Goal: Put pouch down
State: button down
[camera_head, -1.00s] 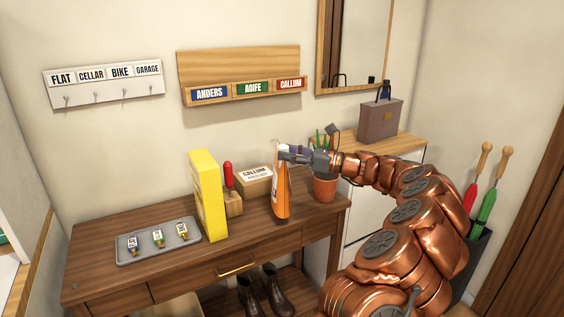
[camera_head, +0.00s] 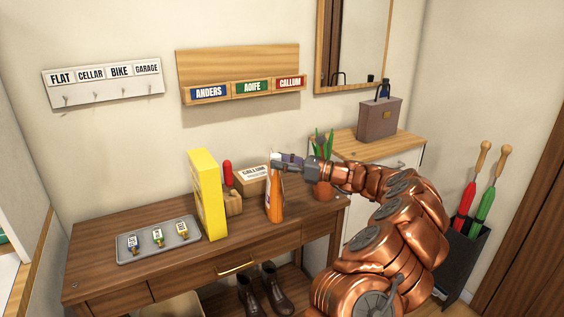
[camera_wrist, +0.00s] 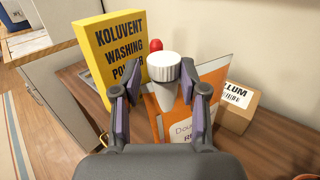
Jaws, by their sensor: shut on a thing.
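The orange pouch (camera_head: 275,205) stands roughly upright above the wooden table top, near its front edge, right of the yellow washing powder box (camera_head: 208,195). In the wrist view the pouch (camera_wrist: 190,118) shows a partly hidden label, a white spout and a ribbed white cap (camera_wrist: 163,66). My gripper (camera_head: 280,163) is at its upper end, coming from the right. In the wrist view the purple-padded fingers of my gripper (camera_wrist: 161,82) are on both sides of the spout, shut on it. I cannot tell whether the pouch's bottom touches the table.
A CALLUM carton (camera_head: 254,178) and a red-handled tool in a wooden block (camera_head: 233,204) stand behind the pouch. A plant pot (camera_head: 323,190) is to the right. A grey tray (camera_head: 159,242) with tagged keys lies left. Bare table (camera_head: 250,232) shows around the pouch's base.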

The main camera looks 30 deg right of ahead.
jog(key=c, duration=0.6)
grip_release()
jog(key=shift+r, duration=0.1)
jog(key=b+v, duration=0.1)
jog(key=v, duration=1.1)
